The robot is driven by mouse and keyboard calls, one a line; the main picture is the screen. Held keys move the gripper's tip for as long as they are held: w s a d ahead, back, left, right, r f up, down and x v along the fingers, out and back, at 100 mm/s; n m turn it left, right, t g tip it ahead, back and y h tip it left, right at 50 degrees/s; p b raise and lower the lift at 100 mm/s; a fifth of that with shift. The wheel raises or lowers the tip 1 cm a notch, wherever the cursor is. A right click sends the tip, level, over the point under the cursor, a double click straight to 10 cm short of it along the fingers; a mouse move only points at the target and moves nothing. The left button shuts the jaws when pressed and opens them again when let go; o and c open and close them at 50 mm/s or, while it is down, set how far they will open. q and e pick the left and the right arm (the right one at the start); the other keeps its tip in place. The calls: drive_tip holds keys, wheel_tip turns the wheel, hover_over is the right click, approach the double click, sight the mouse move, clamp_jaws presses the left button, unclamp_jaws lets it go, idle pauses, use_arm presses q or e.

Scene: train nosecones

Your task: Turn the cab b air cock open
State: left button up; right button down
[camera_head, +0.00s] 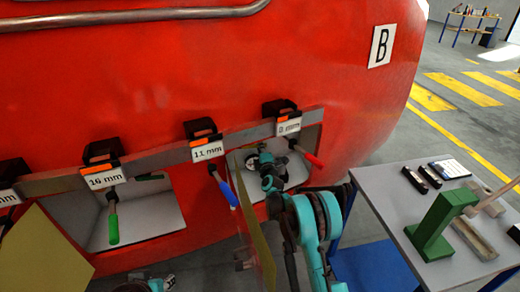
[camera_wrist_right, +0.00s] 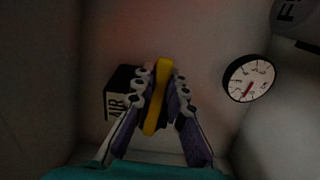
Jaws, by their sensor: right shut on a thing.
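The air cock shows in the right wrist view as an upright yellow handle (camera_wrist_right: 161,72) in front of a black block marked AIR (camera_wrist_right: 116,104). My right gripper (camera_wrist_right: 159,88) has its fingers on both sides of the yellow handle and is shut on it. In the head view, my right gripper (camera_head: 252,160) reaches into the rightmost open compartment of the red cab nose marked B (camera_head: 381,46). The handle is hidden there by the gripper and arm. A teal part of my left arm shows at the bottom edge, but its gripper does not show.
A round gauge (camera_wrist_right: 248,78) sits right of the handle. Tools with green (camera_head: 113,228), blue (camera_head: 228,193) and red (camera_head: 313,160) handles hang along the compartments' upper edge. An open yellowish door (camera_head: 255,215) stands beside my right arm. A tool table (camera_head: 395,215) stands at right.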

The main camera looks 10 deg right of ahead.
drive_tip(key=shift+r+n, duration=0.2)
drive_tip(key=shift+n, duration=0.1)
idle(0.4)
drive_tip(key=c, duration=1.5)
unclamp_jaws()
drive_tip(key=shift+c, duration=0.2)
drive_tip(key=shift+s, duration=0.1)
drive_tip(key=s, duration=1.1)
drive_tip(key=shift+s, duration=0.4)
